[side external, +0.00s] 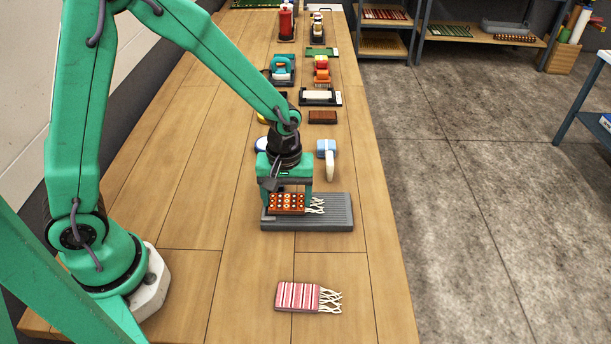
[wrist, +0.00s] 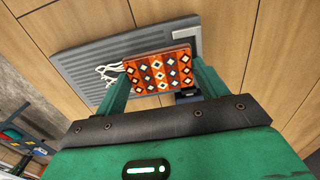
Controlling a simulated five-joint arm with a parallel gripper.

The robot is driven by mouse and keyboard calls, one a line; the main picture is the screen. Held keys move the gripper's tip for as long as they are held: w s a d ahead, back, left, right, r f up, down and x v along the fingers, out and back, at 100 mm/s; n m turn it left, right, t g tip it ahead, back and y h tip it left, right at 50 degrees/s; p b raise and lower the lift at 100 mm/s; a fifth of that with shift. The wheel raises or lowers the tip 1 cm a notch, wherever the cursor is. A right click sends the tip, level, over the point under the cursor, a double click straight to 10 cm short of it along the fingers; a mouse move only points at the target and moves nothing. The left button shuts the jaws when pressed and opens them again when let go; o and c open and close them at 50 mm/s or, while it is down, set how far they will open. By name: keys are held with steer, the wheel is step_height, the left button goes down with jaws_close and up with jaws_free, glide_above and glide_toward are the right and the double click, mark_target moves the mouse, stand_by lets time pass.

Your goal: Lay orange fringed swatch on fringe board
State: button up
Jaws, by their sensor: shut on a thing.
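The orange fringed swatch (side external: 287,203) has a diamond pattern and pale fringe on its right side in the side view. It also shows in the wrist view (wrist: 158,73), with its fringe to the left. My gripper (side external: 290,200) is shut on the swatch, one finger at each end of its width. The grey ribbed fringe board (side external: 335,222) lies under the swatch and gripper; it also shows in the wrist view (wrist: 80,65). The swatch is over the board's left and middle part. I cannot tell whether it touches the board.
A red-and-white striped fringed swatch (side external: 298,297) lies on the table in front of the board. A blue-headed brush (side external: 327,157) and a dark red-brown block (side external: 322,117) are behind it, with several other items farther back. The table's right edge is near the board.

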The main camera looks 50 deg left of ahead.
steer(key=shift+f, duration=0.3)
steer(key=o, duration=1)
steer(key=shift+s, duration=0.1)
steer(key=shift+o, duration=0.3)
steer(key=shift+a, duration=0.1)
steer(key=shift+c, duration=1.3)
steer(key=shift+r, duration=0.1)
